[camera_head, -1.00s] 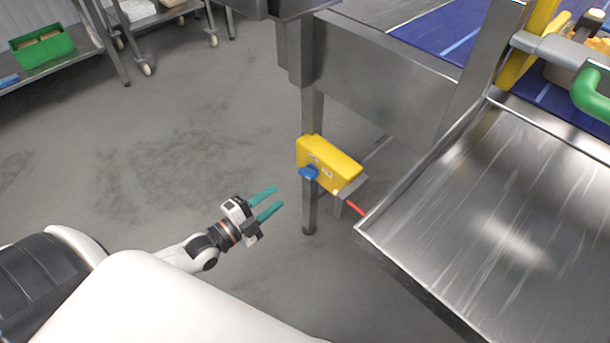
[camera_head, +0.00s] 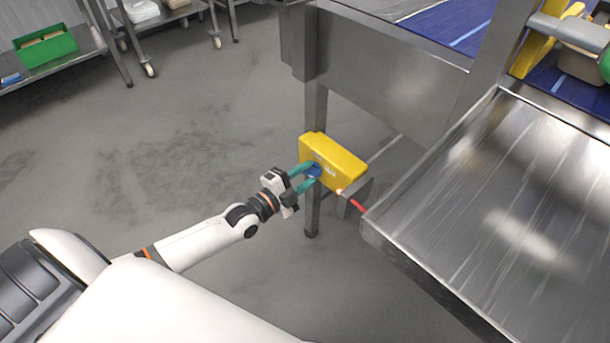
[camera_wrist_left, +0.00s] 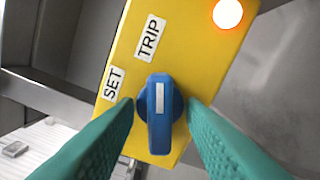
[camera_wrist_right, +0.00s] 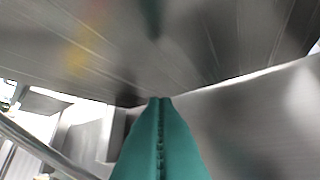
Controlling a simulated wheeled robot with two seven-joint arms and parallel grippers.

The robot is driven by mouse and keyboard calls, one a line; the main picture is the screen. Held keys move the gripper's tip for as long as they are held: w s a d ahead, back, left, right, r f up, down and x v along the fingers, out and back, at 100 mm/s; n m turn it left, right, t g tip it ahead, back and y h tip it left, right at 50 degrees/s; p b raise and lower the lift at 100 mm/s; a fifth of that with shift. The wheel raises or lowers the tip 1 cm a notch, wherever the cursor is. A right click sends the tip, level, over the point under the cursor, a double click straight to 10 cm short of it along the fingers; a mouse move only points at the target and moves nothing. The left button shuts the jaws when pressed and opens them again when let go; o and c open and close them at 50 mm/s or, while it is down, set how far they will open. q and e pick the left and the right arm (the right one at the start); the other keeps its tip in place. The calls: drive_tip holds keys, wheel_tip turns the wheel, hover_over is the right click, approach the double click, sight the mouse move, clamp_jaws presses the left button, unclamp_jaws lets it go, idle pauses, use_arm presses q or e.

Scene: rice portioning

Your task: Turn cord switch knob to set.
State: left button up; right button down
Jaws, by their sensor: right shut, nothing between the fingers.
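The yellow switch box (camera_head: 335,157) is mounted by a steel table leg. Its blue knob (camera_wrist_left: 159,115) shows close up in the left wrist view, with its white mark upright in the picture, more toward the TRIP label (camera_wrist_left: 150,38) than the SET label (camera_wrist_left: 114,80). My left gripper (camera_head: 313,173) is open at the knob, one teal finger on each side; small gaps seem to show between fingers and knob. My right gripper (camera_wrist_right: 160,100) is shut and empty, close to a brushed steel surface in the right wrist view.
An orange lamp (camera_wrist_left: 228,13) glows on the box. A red cord (camera_head: 358,205) runs from the box toward the steel tray table (camera_head: 470,220). A steel frame (camera_head: 390,70) stands behind.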

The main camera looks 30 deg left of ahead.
use_arm(q)
drive_tip(key=shift+c, duration=0.4)
clamp_jaws()
drive_tip(key=n+p, duration=0.3)
drive_tip(key=n, duration=0.2)
use_arm(e)
drive_tip(key=w+f+g+h, duration=0.2)
drive_tip(key=w+f+g, duration=0.2)
drive_tip(key=f+g, duration=0.4)
use_arm(q)
drive_tip(key=n+p, duration=0.2)
drive_tip(key=n, duration=0.4)
drive_tip(key=shift+f+n+p, duration=0.1)
drive_tip(key=shift+n+p, duration=0.2)
drive_tip(key=shift+n, duration=1)
use_arm(e)
drive_tip(key=s+d+f+g+h, duration=0.2)
drive_tip(key=f+g, duration=0.4)
drive_tip(key=f, duration=0.4)
drive_tip(key=shift+s+d+f+m+g+h, duration=0.35)
drive_tip(key=shift+s+d, duration=0.2)
drive_tip(key=shift+s, duration=0.6)
use_arm(q)
drive_tip(key=shift+s, duration=0.1)
drive_tip(key=shift+o, duration=0.4)
unclamp_jaws()
